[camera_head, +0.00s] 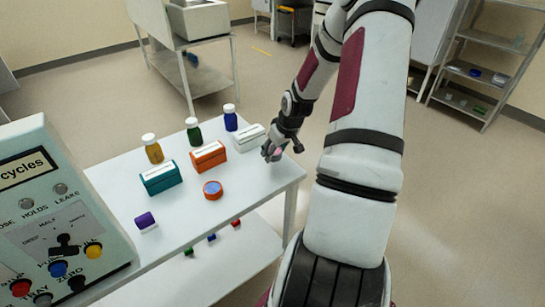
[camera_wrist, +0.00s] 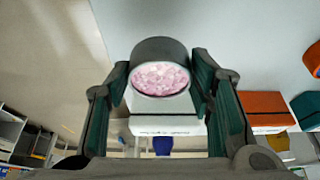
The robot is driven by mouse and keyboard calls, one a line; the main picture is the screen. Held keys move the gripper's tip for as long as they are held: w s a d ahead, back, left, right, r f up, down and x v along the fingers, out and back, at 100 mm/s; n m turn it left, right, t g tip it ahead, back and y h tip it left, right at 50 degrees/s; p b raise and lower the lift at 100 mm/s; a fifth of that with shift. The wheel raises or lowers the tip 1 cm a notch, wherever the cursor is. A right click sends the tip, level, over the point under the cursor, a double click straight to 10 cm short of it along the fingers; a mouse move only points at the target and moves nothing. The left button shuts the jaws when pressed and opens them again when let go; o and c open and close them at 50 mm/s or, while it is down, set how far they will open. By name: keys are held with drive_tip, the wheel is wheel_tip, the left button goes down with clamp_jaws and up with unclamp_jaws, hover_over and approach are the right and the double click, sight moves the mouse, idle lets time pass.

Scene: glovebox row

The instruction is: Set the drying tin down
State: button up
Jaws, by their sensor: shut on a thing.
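The drying tin (camera_wrist: 160,52) is a dark round tin with pink granules showing in its open face. It sits between the two fingers of my gripper (camera_wrist: 160,88) in the wrist view, and the fingers are shut on it. In the head view my gripper (camera_head: 277,152) is at the far right end of the white table (camera_head: 180,225), beside the white box (camera_head: 249,138). Only a small pinkish bit of the tin shows there. I cannot tell whether the tin touches the table top.
An orange box (camera_head: 208,155), a teal box (camera_head: 161,177) and several capped bottles stand along the back. A round orange-and-blue tin (camera_head: 212,190) and a purple block (camera_head: 146,222) lie nearer. A control panel (camera_head: 60,225) stands at left. The table's front right is bare.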

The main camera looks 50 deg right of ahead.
sight(274, 156)
drive_tip(key=shift+w+d, duration=0.2)
drive_tip(key=shift+w, duration=0.3)
drive_tip(key=shift+f, duration=1.8)
drive_tip(key=shift+f, duration=0.1)
drive_tip(key=o, duration=1.2)
